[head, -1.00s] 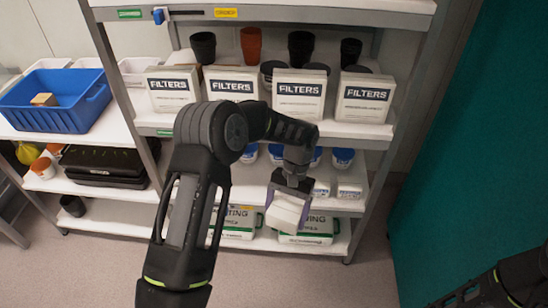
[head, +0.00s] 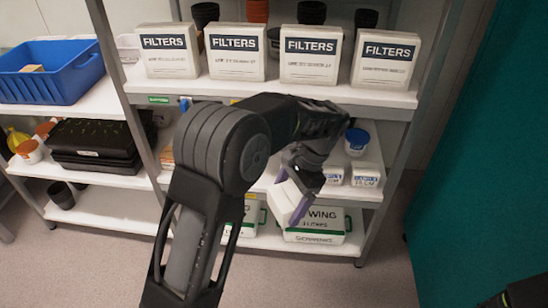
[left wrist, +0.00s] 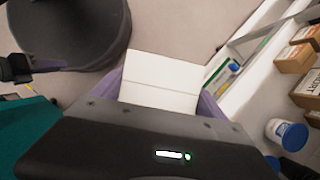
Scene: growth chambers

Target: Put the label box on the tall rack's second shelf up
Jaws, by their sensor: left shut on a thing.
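A plain white box (head: 284,201), which I take as the label box, is held tilted in my left gripper (head: 293,203). Its purple fingers are shut on the box's sides. In the left wrist view the box (left wrist: 160,82) sits between the fingers, with floor behind it. The tall rack (head: 392,190) has a metal frame and white shelves. In the head view the box is in front of its lower part, overlapping the second shelf up (head: 345,193). That shelf holds small white labelled boxes (head: 367,175) and a blue-lidded tub (head: 356,142). My left arm hides its left part.
White FILTERS boxes (head: 310,55) fill the shelf above. Large green-edged white boxes (head: 318,225) stand on the bottom shelf. A lower rack at left holds a blue bin (head: 50,72) and a black case (head: 95,145). A teal panel (head: 490,150) stands at right.

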